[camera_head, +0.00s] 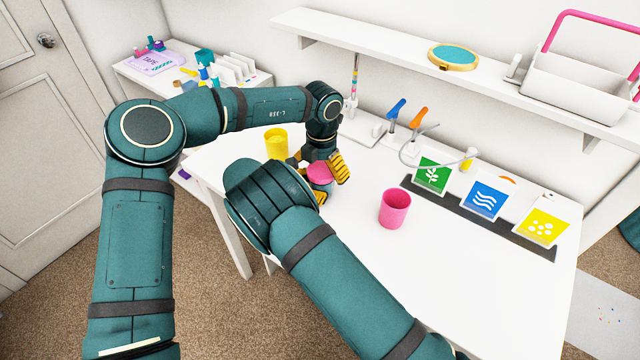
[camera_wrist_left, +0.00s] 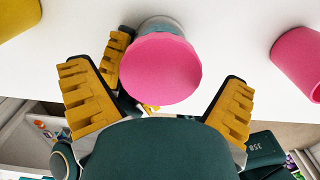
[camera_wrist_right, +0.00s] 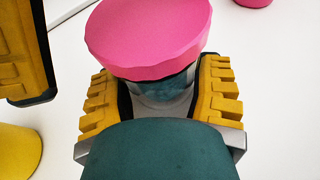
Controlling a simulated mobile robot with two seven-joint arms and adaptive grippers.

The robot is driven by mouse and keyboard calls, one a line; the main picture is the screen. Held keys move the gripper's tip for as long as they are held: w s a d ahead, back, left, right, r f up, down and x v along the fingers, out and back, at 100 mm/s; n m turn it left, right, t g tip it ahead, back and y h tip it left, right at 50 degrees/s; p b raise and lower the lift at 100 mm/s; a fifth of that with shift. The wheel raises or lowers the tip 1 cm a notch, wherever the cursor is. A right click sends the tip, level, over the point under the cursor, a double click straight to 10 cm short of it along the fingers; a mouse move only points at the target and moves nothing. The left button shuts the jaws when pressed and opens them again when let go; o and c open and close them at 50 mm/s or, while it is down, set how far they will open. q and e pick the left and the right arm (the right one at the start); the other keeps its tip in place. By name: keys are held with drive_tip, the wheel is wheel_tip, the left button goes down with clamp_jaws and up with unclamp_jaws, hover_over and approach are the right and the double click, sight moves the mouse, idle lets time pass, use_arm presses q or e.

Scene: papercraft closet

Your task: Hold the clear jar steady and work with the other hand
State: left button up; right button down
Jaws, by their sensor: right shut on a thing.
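The clear jar (camera_wrist_right: 165,92) stands on the white table with a wide pink lid (camera_wrist_right: 148,38) on top. My right gripper (camera_wrist_right: 160,98) is shut on the jar's body below the lid, one yellow finger on each side. In the head view the pink lid (camera_head: 320,173) shows between the hands, and my right forearm hides much of the jar. My left gripper (camera_wrist_left: 158,102) is open above the lid, its fingers spread to either side and apart from it. The lid (camera_wrist_left: 160,68) fills the space ahead of its palm.
A yellow cup (camera_head: 277,143) stands left of the jar and a pink cup (camera_head: 394,209) right of it. Green, blue (camera_head: 485,200) and yellow cards stand in a dark strip further right. A wall shelf (camera_head: 400,57) runs behind. The table's front right is clear.

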use_arm(q)
drive_tip(key=shift+r, duration=0.1)
wheel_tip(320, 180, up, 12)
idle(0.6)
use_arm(e)
drive_tip(key=shift+c, duration=0.3)
unclamp_jaws()
drive_tip(key=v, duration=1.2)
drive_tip(key=shift+f, duration=0.1)
